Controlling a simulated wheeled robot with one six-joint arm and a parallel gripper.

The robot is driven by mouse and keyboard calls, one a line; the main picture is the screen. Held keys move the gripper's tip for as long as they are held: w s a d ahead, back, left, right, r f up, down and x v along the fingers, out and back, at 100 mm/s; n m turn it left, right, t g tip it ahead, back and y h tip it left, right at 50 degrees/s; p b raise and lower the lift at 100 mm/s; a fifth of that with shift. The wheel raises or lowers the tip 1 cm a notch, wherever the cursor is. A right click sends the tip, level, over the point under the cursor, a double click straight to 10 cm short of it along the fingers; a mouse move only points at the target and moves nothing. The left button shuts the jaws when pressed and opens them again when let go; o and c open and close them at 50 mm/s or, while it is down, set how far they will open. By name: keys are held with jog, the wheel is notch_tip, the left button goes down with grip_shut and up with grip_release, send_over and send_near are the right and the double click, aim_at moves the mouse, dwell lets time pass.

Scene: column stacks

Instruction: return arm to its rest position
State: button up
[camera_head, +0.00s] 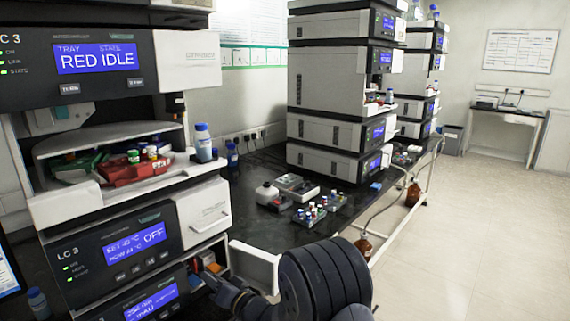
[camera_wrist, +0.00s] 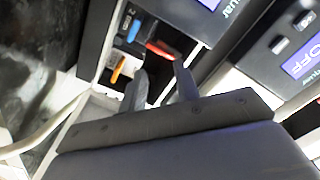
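My gripper (camera_wrist: 160,72) shows in the wrist view with its two dark fingers apart and nothing visible between them. Just beyond the fingertips is an open compartment with a blue piece (camera_wrist: 133,31), an orange piece (camera_wrist: 118,70) and a red-orange piece (camera_wrist: 160,49). In the head view my arm reaches from the lower right to this low compartment of the LC 3 stack (camera_head: 105,255). There my gripper (camera_head: 208,270) is small, and an orange piece (camera_head: 213,267) shows beside it. I cannot tell whether the fingers touch anything.
An open white door (camera_head: 256,265) stands close beside my arm. Above, an open tray bay holds a red tray (camera_head: 132,172) with vials. The black bench (camera_head: 265,225) carries vial racks (camera_head: 312,213) and a white bottle (camera_head: 267,193). The floor at right is clear.

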jog(key=v, duration=0.4)
jog(key=shift+r, duration=0.15)
